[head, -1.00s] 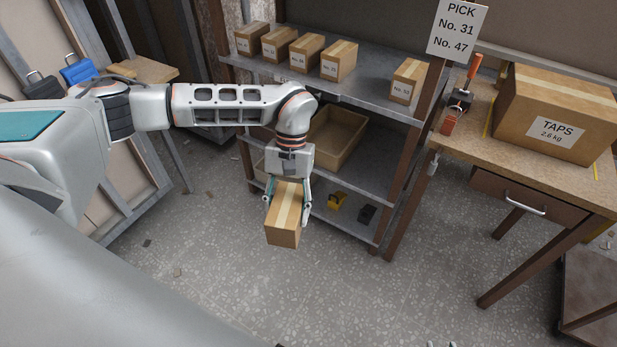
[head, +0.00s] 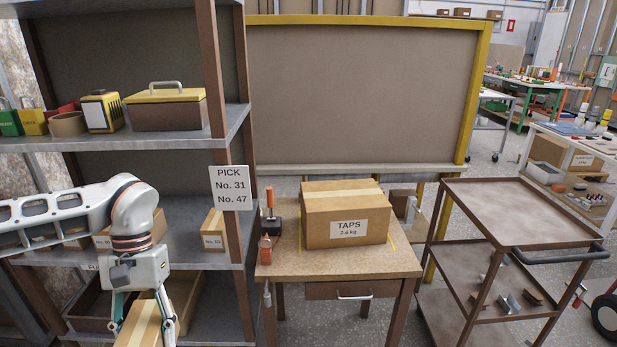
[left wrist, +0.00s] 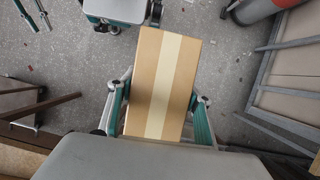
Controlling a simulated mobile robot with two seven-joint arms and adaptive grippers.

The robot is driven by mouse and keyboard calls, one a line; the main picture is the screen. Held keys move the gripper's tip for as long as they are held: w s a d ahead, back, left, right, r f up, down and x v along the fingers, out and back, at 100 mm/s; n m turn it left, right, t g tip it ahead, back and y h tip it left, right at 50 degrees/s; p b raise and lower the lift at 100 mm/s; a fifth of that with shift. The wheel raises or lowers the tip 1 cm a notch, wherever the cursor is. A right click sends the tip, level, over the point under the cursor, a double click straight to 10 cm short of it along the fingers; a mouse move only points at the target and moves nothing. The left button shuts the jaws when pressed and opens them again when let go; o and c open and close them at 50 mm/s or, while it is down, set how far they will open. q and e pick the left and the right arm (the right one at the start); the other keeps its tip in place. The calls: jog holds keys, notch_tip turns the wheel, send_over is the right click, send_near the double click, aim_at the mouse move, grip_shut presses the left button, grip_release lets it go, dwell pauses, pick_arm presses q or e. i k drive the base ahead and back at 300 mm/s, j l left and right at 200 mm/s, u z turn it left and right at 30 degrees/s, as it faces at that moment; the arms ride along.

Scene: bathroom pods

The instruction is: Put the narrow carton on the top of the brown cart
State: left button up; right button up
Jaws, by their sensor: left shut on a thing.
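My left gripper (head: 140,306) is shut on a narrow brown carton (head: 143,328) with a pale tape stripe, at the lower left of the head view. In the left wrist view the carton (left wrist: 162,85) sits between the two fingers, held above the floor. The brown cart (head: 518,213) stands at the right of the head view, beyond the wooden table. Its top is bare, and small metal parts lie on its middle shelf.
A wooden table (head: 290,262) with a large TAPS carton (head: 345,216) stands between the shelf rack (head: 212,147) and the cart. A PICK sign (head: 230,187) hangs on the rack post. The cart's dark handle (head: 565,256) faces the right.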

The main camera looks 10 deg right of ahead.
aim_at(500, 219)
jog(key=i+l, duration=0.15)
jog(key=l, duration=0.3)
jog(key=i+l+z, duration=0.15)
jog(key=l, duration=0.35)
jog(key=i+l, duration=0.15)
jog(key=l, duration=0.3)
jog(key=i+l+z, duration=0.1)
jog(key=l, duration=0.35)
jog(key=i+l+z, duration=0.1)
jog(key=l, duration=0.35)
jog(key=i+l, duration=0.3)
jog(key=i+l+z, duration=0.1)
jog(key=l, duration=0.4)
jog(key=i+l+z, duration=0.1)
jog(key=i+l, duration=0.2)
jog(key=l, duration=0.15)
